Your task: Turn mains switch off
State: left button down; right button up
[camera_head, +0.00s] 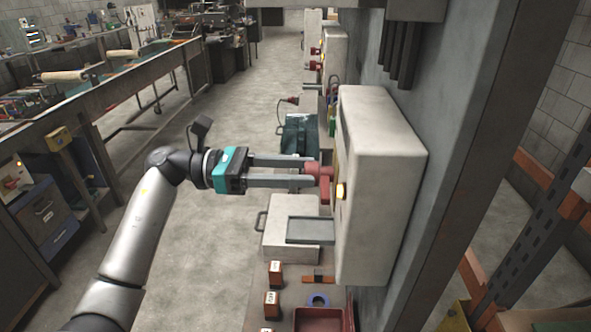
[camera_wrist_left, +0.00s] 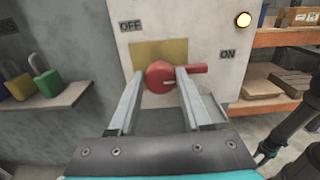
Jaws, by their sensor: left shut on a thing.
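The red mains switch (camera_head: 319,172) sits on the front of a pale wall-mounted switch box (camera_head: 384,180). In the left wrist view the red switch (camera_wrist_left: 162,76) has its handle pointing right, toward the ON label (camera_wrist_left: 228,54). The OFF label (camera_wrist_left: 130,25) is at upper left, above a yellow plate (camera_wrist_left: 150,50). My left gripper (camera_head: 312,174) has its two fingers on either side of the red hub and is shut on it. The fingertips hide the hub's sides.
A lit yellow lamp (camera_head: 341,191) is on the box. Padlocks (camera_wrist_left: 35,84) rest on a shelf left of it in the wrist view. Below the box are a grey case (camera_head: 290,240), red blocks (camera_head: 275,272) and a red tray (camera_head: 318,320). The aisle floor is clear.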

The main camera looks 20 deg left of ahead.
pick_arm(q)
jog(key=shift+n, duration=0.3)
jog(key=n+p, duration=0.3)
jog(key=n, duration=0.5)
jog(key=n+p, duration=0.3)
jog(key=n, duration=0.6)
jog(key=shift+w+f, duration=0.2)
jog(key=shift+n+p, duration=0.3)
dwell(0.3)
jog(key=shift+c, duration=1.7)
grip_release()
jog(key=shift+a, duration=0.1)
